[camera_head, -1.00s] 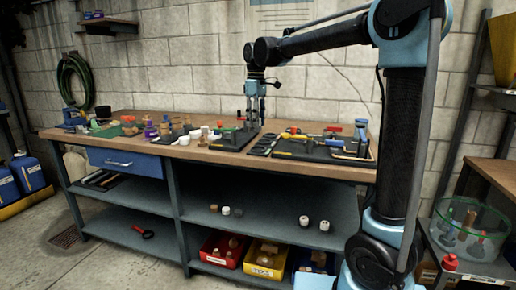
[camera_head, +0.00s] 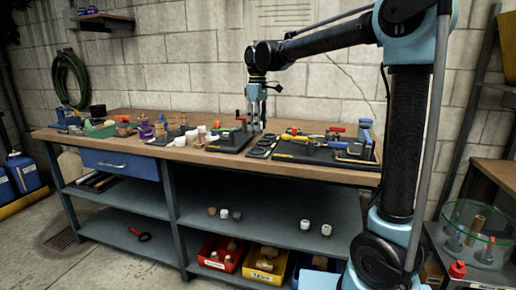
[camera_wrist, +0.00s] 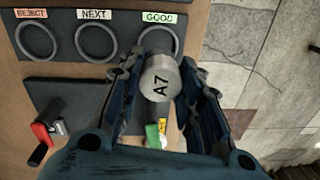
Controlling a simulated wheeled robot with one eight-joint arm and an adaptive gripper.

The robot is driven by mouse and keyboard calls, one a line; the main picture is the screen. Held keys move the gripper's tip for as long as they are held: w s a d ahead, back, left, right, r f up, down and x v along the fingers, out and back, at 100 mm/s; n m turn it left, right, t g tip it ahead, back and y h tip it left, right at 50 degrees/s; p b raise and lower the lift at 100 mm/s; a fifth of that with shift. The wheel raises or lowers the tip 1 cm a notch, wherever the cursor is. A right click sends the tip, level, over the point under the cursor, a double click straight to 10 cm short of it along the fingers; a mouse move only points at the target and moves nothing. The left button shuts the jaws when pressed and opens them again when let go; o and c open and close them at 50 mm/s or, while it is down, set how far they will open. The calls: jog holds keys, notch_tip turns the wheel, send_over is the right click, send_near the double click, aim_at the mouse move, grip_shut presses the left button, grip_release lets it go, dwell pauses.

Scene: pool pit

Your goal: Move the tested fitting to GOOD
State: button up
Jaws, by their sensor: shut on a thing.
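In the wrist view, my gripper (camera_wrist: 160,105) is shut on a grey round fitting (camera_wrist: 160,78) marked A7. The fitting is between the two fingers, its marked end facing the camera. The GOOD ring (camera_wrist: 177,38) is on a dark mat just beyond the fitting, which hides part of the ring. I cannot tell how high the fitting is above the bench. The GOOD label (camera_wrist: 159,17) is green. In the head view, my gripper (camera_head: 256,127) points down over the bench; the fitting is too small to make out there.
The REJECT ring (camera_wrist: 37,40) and NEXT ring (camera_wrist: 96,41) lie left of GOOD and look empty. A dark plate with a red-handled clamp (camera_wrist: 42,132) is at lower left. The bench (camera_head: 200,154) holds many small parts and tools.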

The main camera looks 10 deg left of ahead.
notch_tip(320, 180, down, 8)
jog(key=shift+r, duration=0.15)
jog(key=o, duration=1.1)
jog(key=r, duration=1.2)
jog(key=shift+w, duration=0.3)
